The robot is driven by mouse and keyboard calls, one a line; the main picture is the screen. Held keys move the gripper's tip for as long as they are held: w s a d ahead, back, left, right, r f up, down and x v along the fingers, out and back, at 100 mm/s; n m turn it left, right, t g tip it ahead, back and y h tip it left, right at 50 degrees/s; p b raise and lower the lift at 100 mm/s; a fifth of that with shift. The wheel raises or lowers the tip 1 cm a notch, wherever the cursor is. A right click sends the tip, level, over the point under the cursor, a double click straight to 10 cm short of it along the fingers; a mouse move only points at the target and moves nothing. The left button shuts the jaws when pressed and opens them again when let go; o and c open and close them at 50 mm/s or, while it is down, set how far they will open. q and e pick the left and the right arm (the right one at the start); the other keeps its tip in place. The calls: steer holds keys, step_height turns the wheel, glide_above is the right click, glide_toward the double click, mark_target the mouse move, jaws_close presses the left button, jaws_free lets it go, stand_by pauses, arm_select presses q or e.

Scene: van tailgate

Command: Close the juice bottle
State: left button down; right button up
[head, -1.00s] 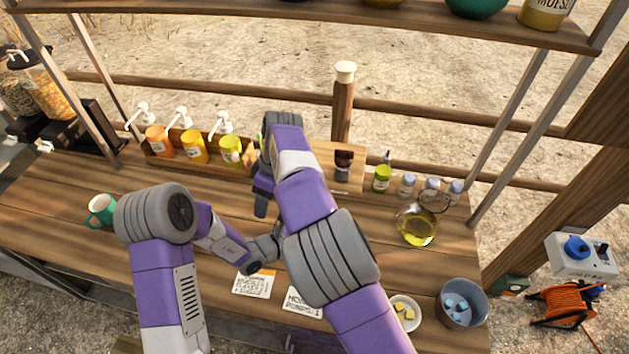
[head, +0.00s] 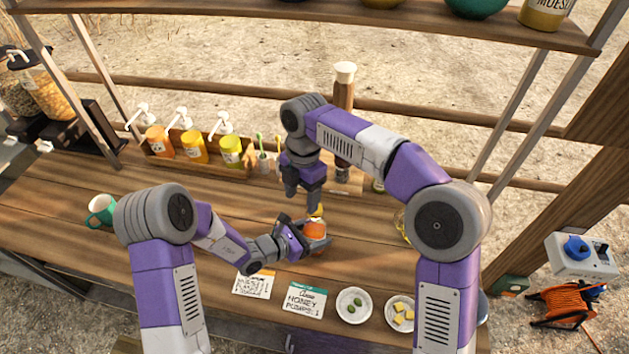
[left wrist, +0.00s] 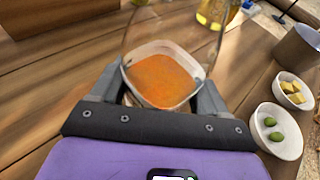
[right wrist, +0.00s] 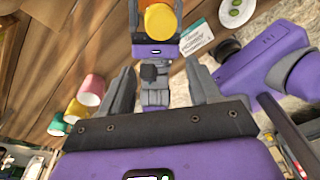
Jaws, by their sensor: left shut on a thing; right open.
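The juice bottle (head: 315,230) is clear, with orange juice low inside, and stands near the middle of the counter. My left gripper (head: 305,240) is shut on it from the left; the left wrist view shows the bottle (left wrist: 160,80) between its fingers. A round yellow cap (right wrist: 162,20) shows over the bottle's top in the right wrist view, and it shows small in the head view (head: 317,210). I cannot tell whether it is tight. My right gripper (head: 303,197) is open and empty, pointing down, above and slightly left of the bottle, apart from the cap.
Pump jars (head: 194,148) stand in a wooden rack at the back left. A green mug (head: 101,210) is at the left. Cards (head: 304,298), an olive bowl (head: 342,312) and a bowl of yellow cubes (head: 395,318) line the front edge.

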steer(key=shift+n+t+h, duration=0.3)
steer(key=shift+n+t, duration=0.4)
steer(key=shift+n, duration=0.2)
steer(key=shift+w+d+r, duration=0.35)
steer(key=shift+d+r, duration=0.4)
steer(key=shift+w+d+r, duration=0.3)
steer(key=shift+d+r, duration=0.4)
steer(key=shift+f, duration=4.05)
